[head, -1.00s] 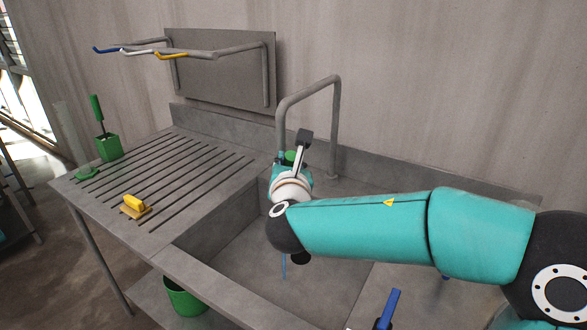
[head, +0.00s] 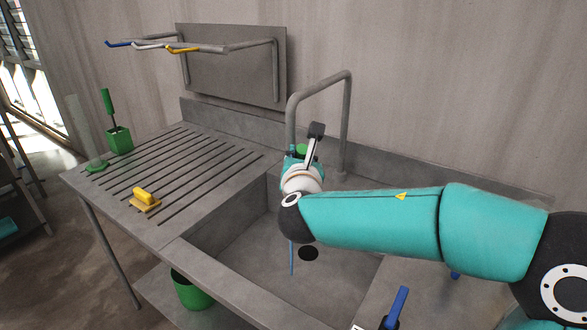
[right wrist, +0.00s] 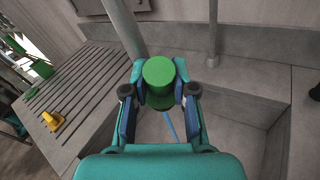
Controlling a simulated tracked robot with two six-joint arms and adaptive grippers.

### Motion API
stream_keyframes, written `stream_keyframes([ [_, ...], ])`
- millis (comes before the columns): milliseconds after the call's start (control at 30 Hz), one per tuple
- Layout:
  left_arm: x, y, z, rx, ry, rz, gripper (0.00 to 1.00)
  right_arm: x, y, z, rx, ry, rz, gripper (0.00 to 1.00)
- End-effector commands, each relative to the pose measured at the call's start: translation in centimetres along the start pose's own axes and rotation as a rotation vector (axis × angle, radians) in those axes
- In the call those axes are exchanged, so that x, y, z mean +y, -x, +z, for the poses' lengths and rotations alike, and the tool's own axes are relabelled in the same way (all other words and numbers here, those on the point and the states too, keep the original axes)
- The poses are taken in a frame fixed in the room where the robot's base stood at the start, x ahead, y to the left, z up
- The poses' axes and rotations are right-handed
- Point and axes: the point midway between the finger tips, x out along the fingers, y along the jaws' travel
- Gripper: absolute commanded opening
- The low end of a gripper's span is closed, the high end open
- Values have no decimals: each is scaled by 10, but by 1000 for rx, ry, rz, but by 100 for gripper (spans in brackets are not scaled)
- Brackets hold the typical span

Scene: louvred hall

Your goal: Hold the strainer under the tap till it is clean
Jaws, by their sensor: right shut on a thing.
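My right gripper (right wrist: 160,88) is shut on a green round-ended piece (right wrist: 159,73), seen end-on in the right wrist view; it looks like a handle. Its green top also shows behind my wrist in the head view (head: 302,150). I cannot make out a strainer bowl or mesh; that part is hidden below the green piece. The grey arched tap (head: 348,110) stands at the back of the sink, its spout end close behind my gripper. A thin blue streak (head: 291,258), probably water, runs down below my gripper into the sink (head: 235,250). My left gripper is out of view.
A ribbed drainboard (head: 190,165) lies left, with a yellow scrubber (head: 145,198) and a green brush holder (head: 119,140). A rack with hooks (head: 230,46) is above. A dark drain (head: 308,254) is in the sink floor. A blue-handled item (head: 397,305) stands at lower right.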

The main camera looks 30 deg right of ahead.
Motion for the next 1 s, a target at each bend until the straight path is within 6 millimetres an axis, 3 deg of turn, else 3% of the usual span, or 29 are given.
stream_keyframes([
  [367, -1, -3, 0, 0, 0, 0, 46, -6, -2, 2, -1, 0, -1, 0],
  [1000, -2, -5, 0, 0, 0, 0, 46, 5, 2, -1, -1, 0, -2, 0],
])
